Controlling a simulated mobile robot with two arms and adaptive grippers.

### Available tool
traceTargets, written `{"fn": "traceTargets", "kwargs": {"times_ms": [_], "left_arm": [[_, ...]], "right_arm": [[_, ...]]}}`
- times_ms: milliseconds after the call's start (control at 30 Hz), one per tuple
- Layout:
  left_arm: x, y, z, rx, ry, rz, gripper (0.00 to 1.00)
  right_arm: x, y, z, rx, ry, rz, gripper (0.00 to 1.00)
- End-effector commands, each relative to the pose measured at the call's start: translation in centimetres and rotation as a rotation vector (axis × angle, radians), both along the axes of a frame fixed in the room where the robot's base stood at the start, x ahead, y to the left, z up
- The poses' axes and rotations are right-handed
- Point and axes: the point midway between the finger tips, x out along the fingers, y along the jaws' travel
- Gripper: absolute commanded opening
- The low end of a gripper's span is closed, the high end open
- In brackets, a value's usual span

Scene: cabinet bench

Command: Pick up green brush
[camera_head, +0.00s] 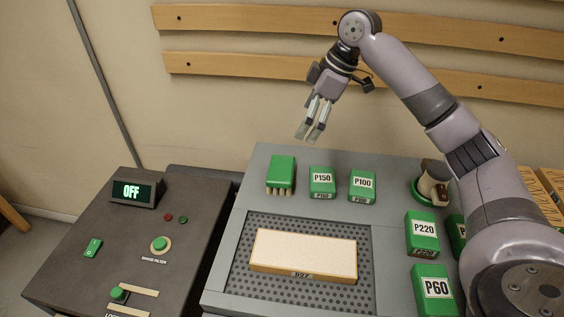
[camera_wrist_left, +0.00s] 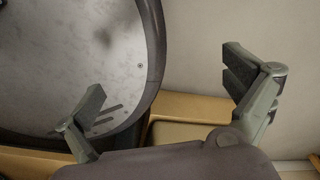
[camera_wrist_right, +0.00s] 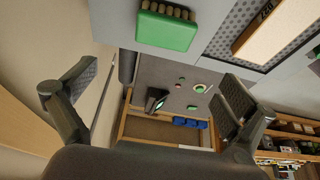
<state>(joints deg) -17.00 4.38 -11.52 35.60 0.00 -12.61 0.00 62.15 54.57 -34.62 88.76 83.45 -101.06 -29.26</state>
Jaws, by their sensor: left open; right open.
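The green brush (camera_head: 281,172) is a green block with pale bristles along its lower front side. It sits at the back left of the grey bench top (camera_head: 262,165). In the right wrist view the brush (camera_wrist_right: 167,28) is at the top middle, beyond the fingers. My right gripper (camera_head: 308,138) is open and empty, above and slightly right of the brush in the head view, apart from it. In its wrist view the right gripper (camera_wrist_right: 152,98) shows its fingers spread wide. My left gripper (camera_wrist_left: 170,95) is open and empty in its wrist view, and is outside the head view.
Green blocks P150 (camera_head: 322,181), P100 (camera_head: 362,185), P220 (camera_head: 422,233) and P60 (camera_head: 434,288) stand around the perforated panel. A pale board (camera_head: 304,254) lies on it. A dark control box (camera_head: 130,240) reading OFF stands left. Wooden slats (camera_head: 260,20) line the wall.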

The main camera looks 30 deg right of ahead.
Motion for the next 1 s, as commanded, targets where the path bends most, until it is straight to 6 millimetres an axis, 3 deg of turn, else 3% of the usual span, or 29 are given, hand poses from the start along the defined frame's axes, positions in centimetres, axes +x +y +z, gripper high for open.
{"fn": "traceTargets", "kwargs": {"times_ms": [233,500,767,1000], "left_arm": [[-1.0,0.6,0.2,0.008,0.016,-0.001,1.00],[-0.9,0.7,0.7,0.008,0.014,0.000,1.00],[-0.1,0.5,0.9,0.006,0.001,0.000,1.00],[-0.1,0.3,1.6,0.003,0.000,0.001,1.00]], "right_arm": [[0.9,1.6,-4.5,-0.001,0.006,0.003,1.00],[2.1,3.3,-9.4,0.000,0.004,0.002,1.00],[2.5,3.8,-11.3,-0.001,0.002,0.000,1.00],[2.8,4.7,-14.6,0.001,0.003,0.001,1.00]]}}
